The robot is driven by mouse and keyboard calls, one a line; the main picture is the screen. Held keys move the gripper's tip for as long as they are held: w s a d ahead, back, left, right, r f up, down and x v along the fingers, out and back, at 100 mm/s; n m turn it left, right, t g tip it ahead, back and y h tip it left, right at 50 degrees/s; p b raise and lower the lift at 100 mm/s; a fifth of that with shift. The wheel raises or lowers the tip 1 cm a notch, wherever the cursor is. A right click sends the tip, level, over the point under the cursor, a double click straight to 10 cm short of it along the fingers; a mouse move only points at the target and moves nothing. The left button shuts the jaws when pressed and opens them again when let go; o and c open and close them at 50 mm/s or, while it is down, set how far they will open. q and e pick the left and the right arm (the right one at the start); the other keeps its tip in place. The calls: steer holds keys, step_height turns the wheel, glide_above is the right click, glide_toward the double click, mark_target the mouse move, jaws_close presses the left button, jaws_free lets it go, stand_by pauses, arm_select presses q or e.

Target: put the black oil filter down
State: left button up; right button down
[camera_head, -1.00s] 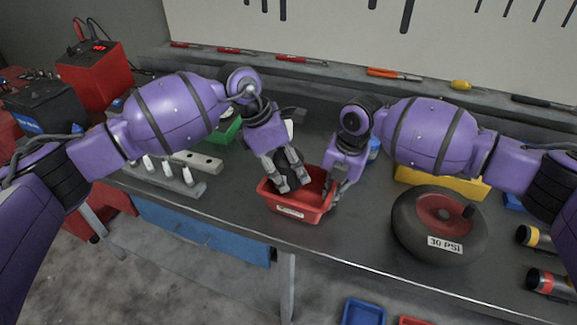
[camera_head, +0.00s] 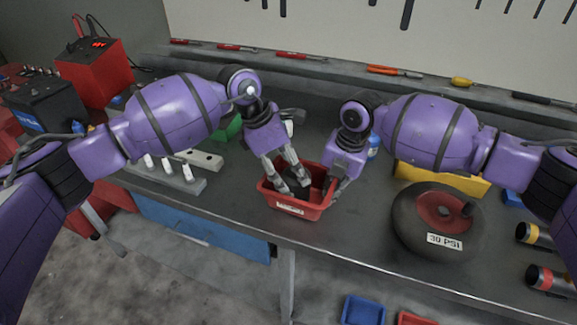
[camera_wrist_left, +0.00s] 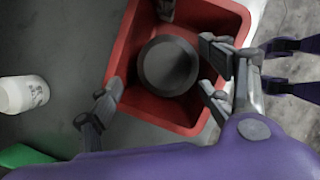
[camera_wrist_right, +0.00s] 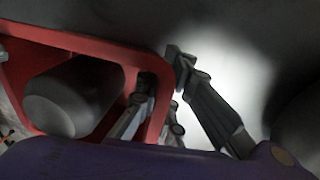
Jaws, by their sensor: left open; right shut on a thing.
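The black oil filter (camera_wrist_left: 168,66) is inside the red bin (camera_head: 301,213) on the bench; in the left wrist view I look down on its round end. It also shows in the right wrist view (camera_wrist_right: 72,97) as a dark cylinder within the bin's walls. My left gripper (camera_head: 292,187) is open over the bin, pointing down, with its fingers spread to either side of the filter and apart from it in the left wrist view. My right gripper (camera_wrist_right: 164,88) is shut on the bin's right wall. Its fingertips are partly hidden in the head view.
A grey holder with white bottles (camera_head: 166,180) is to the left, and a yellow block (camera_head: 440,180) is behind the tire. The bench's front edge runs close before the bin.

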steer(key=shift+s+d+f, duration=0.1)
steer(key=shift+d+f, duration=0.05)
steer(key=shift+f, duration=0.05)
arm_select(q)
steer(key=shift+r, duration=0.35)
steer(key=v, duration=1.2)
steer(key=shift+r, duration=0.2)
arm_select(e)
steer(key=c, duration=1.8)
jaws_free()
steer(key=shift+r, duration=0.1)
steer(key=shift+r, duration=0.15)
